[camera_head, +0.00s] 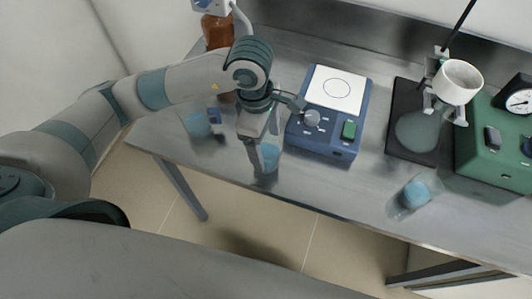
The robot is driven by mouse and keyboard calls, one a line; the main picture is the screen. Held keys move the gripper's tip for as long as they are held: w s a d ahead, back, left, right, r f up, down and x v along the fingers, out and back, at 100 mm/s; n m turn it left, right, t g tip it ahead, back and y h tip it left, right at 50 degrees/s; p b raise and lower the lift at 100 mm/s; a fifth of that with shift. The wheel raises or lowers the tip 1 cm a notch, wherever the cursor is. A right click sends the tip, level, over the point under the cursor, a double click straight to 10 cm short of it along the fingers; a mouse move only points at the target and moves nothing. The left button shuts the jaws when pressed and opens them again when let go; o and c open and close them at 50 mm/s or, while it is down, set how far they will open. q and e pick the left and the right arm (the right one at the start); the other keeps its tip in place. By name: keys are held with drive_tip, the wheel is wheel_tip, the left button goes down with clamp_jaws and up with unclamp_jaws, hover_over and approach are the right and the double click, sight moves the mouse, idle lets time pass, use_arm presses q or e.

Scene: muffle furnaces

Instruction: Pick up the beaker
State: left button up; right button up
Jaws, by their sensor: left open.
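A small clear beaker with blue liquid (269,156) stands near the front edge of the metal table, just below my left gripper (266,138). The gripper points down over it and is open. Its fingers partly hide the beaker, and I cannot tell whether they touch it. A second blue-filled beaker (197,124) stands to the left of the gripper. A third clear vessel with blue contents (414,195) is at the front right. My right gripper is not in view.
A blue hotplate stirrer with a white top (337,88) stands just right of the gripper. A stand with a flask (418,131) and a white cup (458,82) is further right, beside a green device (493,152). A brown bottle (217,32) stands behind my left arm.

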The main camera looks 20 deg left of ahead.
sight(268, 155)
use_arm(q)
drive_tip(key=shift+f+p, duration=0.65)
wheel_tip(268, 155, down, 3)
drive_tip(key=shift+d+r+p, duration=0.1)
drive_tip(key=shift+d+p, duration=0.05)
drive_tip(key=shift+p, duration=0.5)
drive_tip(key=shift+w+f, duration=0.1)
drive_tip(key=shift+f, duration=0.45)
drive_tip(key=c, duration=1.3)
